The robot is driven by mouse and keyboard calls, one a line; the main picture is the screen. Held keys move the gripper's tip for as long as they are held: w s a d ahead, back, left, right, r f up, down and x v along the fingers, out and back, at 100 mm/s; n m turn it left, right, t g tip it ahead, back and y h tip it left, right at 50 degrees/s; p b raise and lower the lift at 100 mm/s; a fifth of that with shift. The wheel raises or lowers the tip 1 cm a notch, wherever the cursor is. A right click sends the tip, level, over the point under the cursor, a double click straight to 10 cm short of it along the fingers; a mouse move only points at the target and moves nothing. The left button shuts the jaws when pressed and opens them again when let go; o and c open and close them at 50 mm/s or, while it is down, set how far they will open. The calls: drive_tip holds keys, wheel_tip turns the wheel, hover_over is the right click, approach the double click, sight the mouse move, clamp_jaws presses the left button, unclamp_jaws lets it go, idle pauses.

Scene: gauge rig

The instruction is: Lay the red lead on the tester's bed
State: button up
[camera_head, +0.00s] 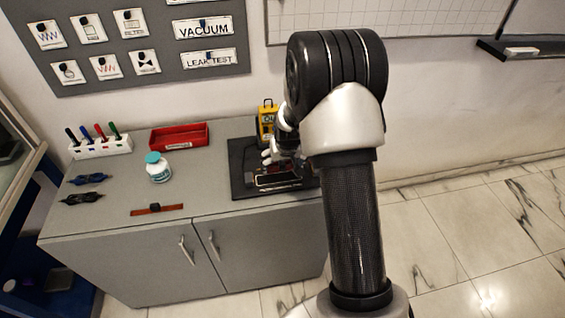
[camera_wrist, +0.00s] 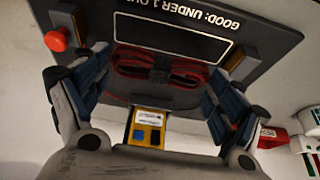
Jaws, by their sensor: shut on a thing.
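The red lead (camera_wrist: 160,68) is a folded bundle with a dark tie at its middle. In the wrist view it lies across the space between the fingers of my gripper (camera_wrist: 157,88), which is shut on it. Behind it is the tester's black bed (camera_wrist: 190,20), with a white outlined rectangle and printed lettering. The yellow tester (camera_head: 267,116) stands at the bed's back.
A red tray (camera_head: 180,144), a white rack with several markers (camera_head: 100,148) and a teal-capped jar (camera_head: 158,172) stand left on the grey cabinet. A reddish strip with a dark middle (camera_head: 146,211) lies near its front edge. A red knob (camera_wrist: 57,38) is at the bed's edge.

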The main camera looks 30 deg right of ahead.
sight(283, 170)
drive_tip(key=shift+f, duration=0.2)
drive_tip(key=shift+f+b, duration=1.6)
drive_tip(key=shift+f, duration=0.3)
drive_tip(key=o, duration=1)
drive_tip(key=shift+c, duration=0.2)
drive_tip(key=shift+r+p, duration=2.6)
drive_tip(key=shift+r, duration=1.35)
